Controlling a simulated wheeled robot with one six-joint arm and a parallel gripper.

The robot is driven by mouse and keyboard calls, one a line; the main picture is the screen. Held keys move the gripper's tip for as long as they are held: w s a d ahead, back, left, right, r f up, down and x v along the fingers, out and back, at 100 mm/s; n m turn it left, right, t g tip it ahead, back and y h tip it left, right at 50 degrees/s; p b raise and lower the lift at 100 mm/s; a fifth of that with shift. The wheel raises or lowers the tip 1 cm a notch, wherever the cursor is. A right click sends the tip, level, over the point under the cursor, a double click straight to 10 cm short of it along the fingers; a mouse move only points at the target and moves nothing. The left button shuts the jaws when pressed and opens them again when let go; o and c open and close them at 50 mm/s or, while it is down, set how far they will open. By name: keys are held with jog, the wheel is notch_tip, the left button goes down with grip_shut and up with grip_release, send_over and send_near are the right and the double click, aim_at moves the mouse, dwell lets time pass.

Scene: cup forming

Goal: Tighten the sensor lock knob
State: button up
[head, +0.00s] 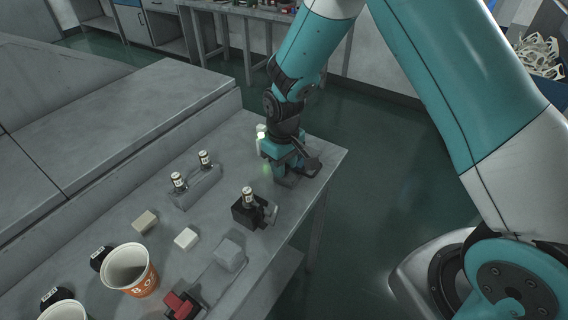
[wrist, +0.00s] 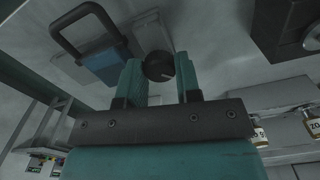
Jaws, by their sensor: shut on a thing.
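The sensor lock knob (wrist: 158,66) is a round black knob with a small pale mark, seen in the wrist view between the fingertips. My gripper (wrist: 160,78) is shut on it, with one teal finger on each side. In the head view my gripper (head: 284,160) is low at the far right corner of the grey table (head: 120,215). The knob is hidden there by the gripper. A grey fixture (head: 290,181) shows partly under and beside the fingers; I cannot tell how the knob joins it.
A black block with a labelled vial (head: 248,200) stands nearest the gripper. A grey rack (head: 196,190) holds two vials. Loose blocks, an orange-banded cup (head: 129,270) and a red part (head: 180,305) lie nearer.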

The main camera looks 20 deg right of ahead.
jog(key=m, duration=0.6)
jog(key=shift+w+d+r, duration=0.1)
jog(key=shift+w, duration=0.05)
jog(key=m, duration=0.6)
jog(key=shift+m, duration=0.4)
jog(key=o, duration=0.9)
jog(key=shift+c, duration=0.2)
jog(key=shift+o, duration=0.3)
